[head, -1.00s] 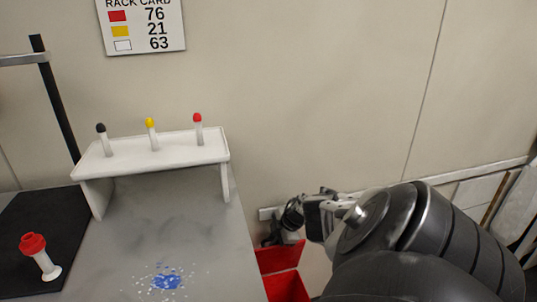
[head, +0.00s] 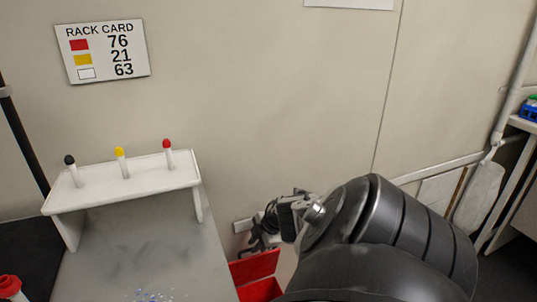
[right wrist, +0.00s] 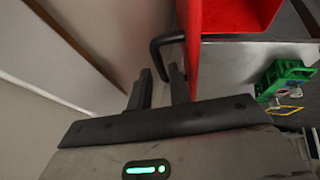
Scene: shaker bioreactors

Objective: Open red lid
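A red container with a red lid (head: 254,267) stands low beside the grey table, partly hidden by my right arm. The lid looks tilted up from the red body (head: 262,291), but I cannot tell how far. In the right wrist view the red surface (right wrist: 235,16) fills the top, with a bent black handle (right wrist: 162,43) at its left. My right gripper (head: 262,238) is above and beside the container; in the wrist view its two fingers (right wrist: 160,85) are apart, with the handle's end at or between their tips. Contact is unclear. My left gripper is out of view.
A white rack (head: 130,183) with black-, yellow- and red-capped tubes stands on the grey table (head: 150,250). A red-topped item (head: 9,287) is at the lower left edge. A green crate (right wrist: 284,74) shows in the wrist view. The wall is close behind.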

